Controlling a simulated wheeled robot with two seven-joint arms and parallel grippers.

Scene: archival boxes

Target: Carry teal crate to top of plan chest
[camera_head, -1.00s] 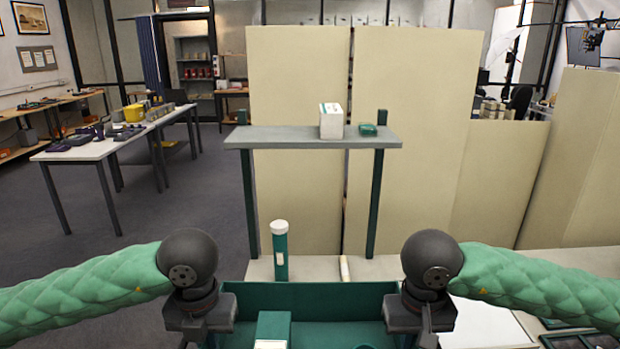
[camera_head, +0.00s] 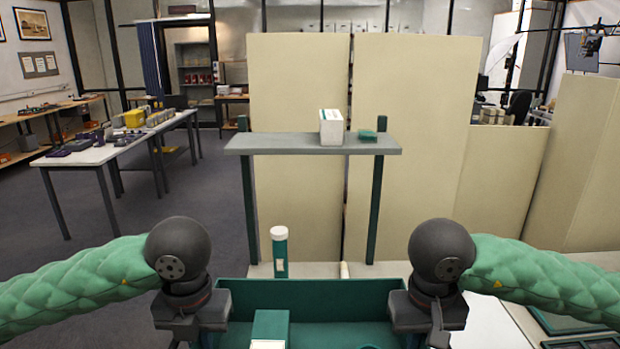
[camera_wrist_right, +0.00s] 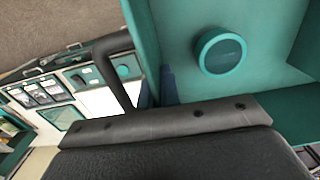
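The teal crate (camera_head: 312,292) is at the bottom centre of the head view, open at the top, between my two grippers. Inside are a teal box with a white label (camera_head: 270,326) and a round teal item, which shows clearly in the right wrist view (camera_wrist_right: 222,52). My left gripper (camera_head: 192,335) is at the crate's left side and my right gripper (camera_head: 428,335) at its right side. Their fingertips are below the head view. The right wrist view shows finger parts on both sides of the crate wall (camera_wrist_right: 150,50). I cannot tell which surface is the plan chest top.
A pale surface (camera_head: 345,269) behind the crate bears a teal tube with a white cap (camera_head: 279,252). A grey raised shelf (camera_head: 280,143) holds a white box (camera_head: 331,128) and a small green item (camera_head: 368,136). Tall beige panels (camera_head: 415,120) stand behind. Framed items lie at lower right (camera_head: 565,318).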

